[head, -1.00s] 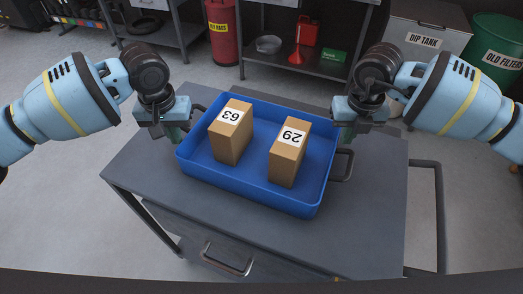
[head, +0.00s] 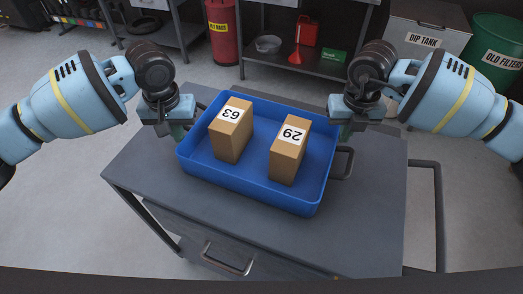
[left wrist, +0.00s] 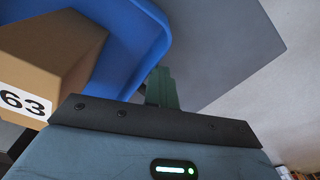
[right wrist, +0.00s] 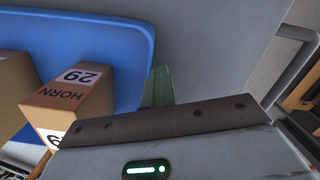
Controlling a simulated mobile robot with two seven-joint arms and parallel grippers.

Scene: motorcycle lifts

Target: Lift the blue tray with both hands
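The blue tray (head: 250,187) sits on the grey cart, with two cardboard boxes standing in it, one marked 63 (head: 230,138) and one marked 29 (head: 287,158). My left gripper (head: 180,134) points down at the tray's left rim. My right gripper (head: 346,132) points down at its right rim. In the left wrist view the green fingers (left wrist: 162,88) are by the tray's edge (left wrist: 150,45). In the right wrist view the fingers (right wrist: 157,88) are by the opposite edge (right wrist: 142,50). The fingers overlap in view, so their gap and any contact are unclear.
The grey cart top (head: 370,205) has bare room in front and to the right. A dark handle (head: 346,163) shows beside the tray's right side. A shelf with a red can (head: 308,30), a dip tank box (head: 425,42) and a green bin (head: 497,52) stand behind.

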